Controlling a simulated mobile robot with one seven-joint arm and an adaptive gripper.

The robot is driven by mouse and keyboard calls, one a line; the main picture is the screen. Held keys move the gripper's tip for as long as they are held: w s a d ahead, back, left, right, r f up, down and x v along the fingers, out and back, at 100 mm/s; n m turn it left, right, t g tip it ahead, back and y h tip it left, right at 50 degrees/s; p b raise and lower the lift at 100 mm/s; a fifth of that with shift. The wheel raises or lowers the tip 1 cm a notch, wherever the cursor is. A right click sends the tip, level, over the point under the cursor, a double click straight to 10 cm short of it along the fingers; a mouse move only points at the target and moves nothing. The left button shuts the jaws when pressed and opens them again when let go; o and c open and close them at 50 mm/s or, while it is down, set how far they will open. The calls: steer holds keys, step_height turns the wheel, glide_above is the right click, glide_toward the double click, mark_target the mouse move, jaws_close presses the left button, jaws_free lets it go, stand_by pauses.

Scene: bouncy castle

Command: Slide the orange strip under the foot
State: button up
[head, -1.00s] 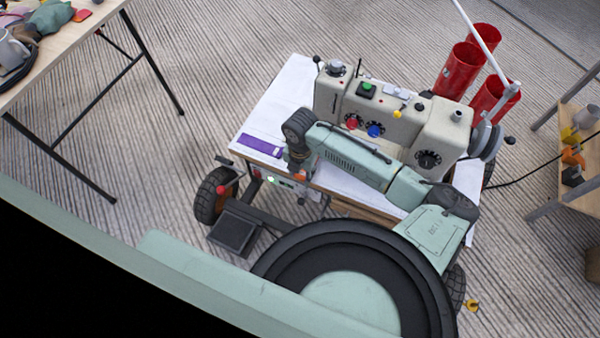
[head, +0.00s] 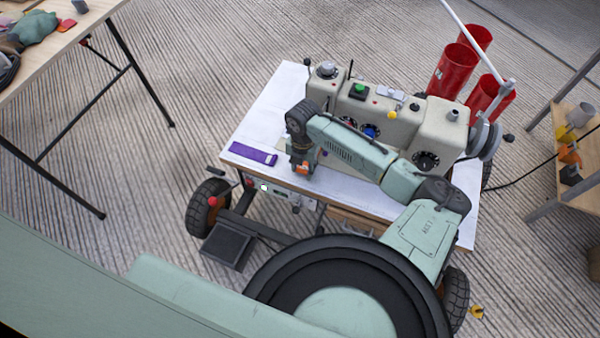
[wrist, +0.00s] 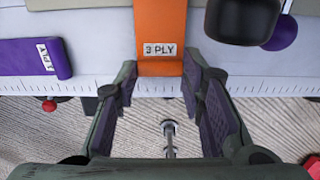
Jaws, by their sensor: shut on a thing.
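The orange strip (wrist: 160,22), labelled 3 PLY, runs away from me across the white table top in the wrist view. Its near end lies between the two fingers of my gripper (wrist: 160,82), which is shut on it. In the head view my gripper (head: 302,166) is low over the front part of the table, in front of the beige sewing machine (head: 385,110). My arm hides part of the machine. I cannot make out the foot clearly; a dark rounded block (wrist: 242,20) stands right of the strip in the wrist view.
A purple strip (head: 253,154) lies left of my gripper, also in the wrist view (wrist: 30,57). A ruler scale (wrist: 270,86) runs along the table's front edge. Red cylinders (head: 453,70) stand behind the machine.

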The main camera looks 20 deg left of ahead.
steer(key=shift+w, duration=0.35)
steer(key=shift+f, duration=0.1)
stand_by(0.4)
steer(key=o, duration=0.9)
steer(key=shift+o, duration=0.2)
step_height(320, 180, up, 12)
steer(key=shift+s, duration=0.1)
